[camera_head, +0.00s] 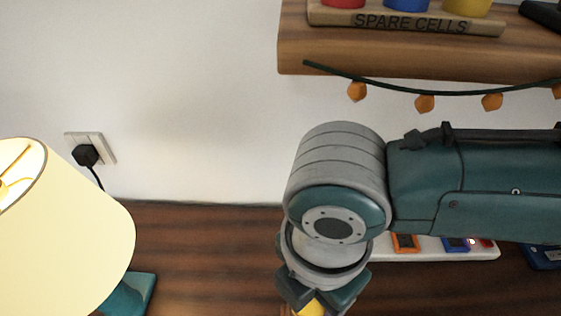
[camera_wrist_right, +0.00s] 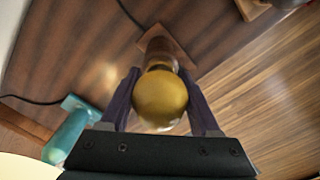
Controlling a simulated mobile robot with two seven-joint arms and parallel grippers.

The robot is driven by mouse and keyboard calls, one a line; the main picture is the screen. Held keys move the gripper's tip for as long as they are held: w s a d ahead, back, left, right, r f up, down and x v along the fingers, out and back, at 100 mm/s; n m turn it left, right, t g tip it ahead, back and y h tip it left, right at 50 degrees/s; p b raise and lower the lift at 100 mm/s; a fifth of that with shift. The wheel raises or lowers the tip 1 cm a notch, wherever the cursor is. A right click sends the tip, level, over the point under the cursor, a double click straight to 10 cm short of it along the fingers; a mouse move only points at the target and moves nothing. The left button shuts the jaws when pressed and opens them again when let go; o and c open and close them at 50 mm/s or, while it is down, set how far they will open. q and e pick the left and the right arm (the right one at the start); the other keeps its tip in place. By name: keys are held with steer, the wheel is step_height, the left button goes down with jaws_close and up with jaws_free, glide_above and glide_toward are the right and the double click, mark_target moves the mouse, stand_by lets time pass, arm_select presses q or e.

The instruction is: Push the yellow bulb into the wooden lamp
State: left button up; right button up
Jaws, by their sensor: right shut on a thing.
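The yellow bulb (camera_wrist_right: 161,98) is round and sits between the two dark fingers of my right gripper (camera_wrist_right: 163,105) in the right wrist view. The fingers are shut on its sides. The wooden lamp (camera_wrist_right: 159,46), a brown post on a square base, stands directly beyond the bulb. The bulb covers the top of the post, so I cannot tell whether they touch. In the head view my right gripper (camera_head: 318,301) points down at the bottom edge, with a bit of the yellow bulb (camera_head: 312,308) showing below it. My left gripper is not in view.
A lit lamp with a cream shade (camera_head: 75,235) and teal base (camera_head: 137,292) stands at left. A shelf (camera_head: 300,50) with a string of orange lights overhangs at upper right. A white strip with coloured switches (camera_head: 430,248) lies behind my right arm. A black cord (camera_wrist_right: 30,101) crosses the wood.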

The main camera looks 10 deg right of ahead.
steer(key=o, duration=1.4)
steer(key=shift+r, duration=0.1)
